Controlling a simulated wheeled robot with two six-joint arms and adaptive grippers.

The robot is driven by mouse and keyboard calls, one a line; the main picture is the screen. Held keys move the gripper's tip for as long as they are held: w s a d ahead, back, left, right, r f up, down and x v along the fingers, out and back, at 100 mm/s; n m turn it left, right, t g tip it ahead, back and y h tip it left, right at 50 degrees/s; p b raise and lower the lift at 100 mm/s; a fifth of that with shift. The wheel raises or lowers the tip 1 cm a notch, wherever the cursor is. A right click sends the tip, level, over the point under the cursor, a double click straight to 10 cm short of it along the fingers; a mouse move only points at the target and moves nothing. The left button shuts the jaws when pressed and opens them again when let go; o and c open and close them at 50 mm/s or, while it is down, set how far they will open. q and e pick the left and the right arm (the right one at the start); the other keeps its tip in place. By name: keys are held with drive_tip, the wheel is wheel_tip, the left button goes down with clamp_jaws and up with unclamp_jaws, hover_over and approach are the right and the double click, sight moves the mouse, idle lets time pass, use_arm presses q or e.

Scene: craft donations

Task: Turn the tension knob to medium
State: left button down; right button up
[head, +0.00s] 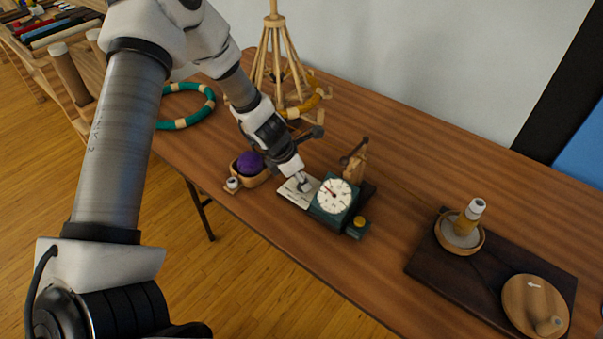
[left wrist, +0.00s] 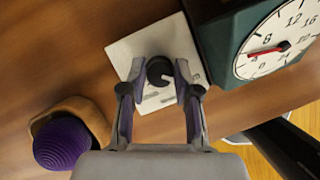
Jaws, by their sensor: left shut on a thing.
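The tension knob (left wrist: 159,70) is a small dark round knob on a pale square plate (left wrist: 127,50). The plate also shows in the head view (head: 290,192), flat on the table beside the teal counter. My left gripper (head: 302,184) comes down over the plate, and its fingers hide the knob in the head view. In the left wrist view my left gripper (left wrist: 160,82) has a finger on each side of the knob and is shut on it. Grey marks on the plate are too small to read, and the knob's setting cannot be told. My right gripper is not in view.
A teal dial counter (head: 333,197) stands right beside the plate. A wooden bowl (left wrist: 52,117) with a purple yarn ball (left wrist: 72,140) is on the other side. A wooden yarn swift (head: 272,60) stands behind. A dark board (head: 432,262) with winder parts lies right; table between is clear.

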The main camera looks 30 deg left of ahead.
use_arm(q)
drive_tip(key=m+p, duration=0.2)
drive_tip(key=p, duration=0.1)
drive_tip(key=m+g+h+p, duration=0.1)
drive_tip(key=m+p, duration=0.2)
drive_tip(key=shift+r+g+h, duration=0.1)
drive_tip(key=shift+g+h, duration=0.2)
drive_tip(key=m+p, duration=0.1)
drive_tip(key=m, duration=0.1)
drive_tip(key=shift+m+g, duration=0.4)
drive_tip(key=shift+f+m+g+h+p, duration=0.25)
drive_tip(key=shift+m+g+h+p, duration=0.2)
drive_tip(key=shift+m, duration=0.55)
drive_tip(key=c, duration=0.8)
unclamp_jaws()
drive_tip(key=shift+c, duration=0.2)
drive_tip(key=shift+w+a, duration=0.1)
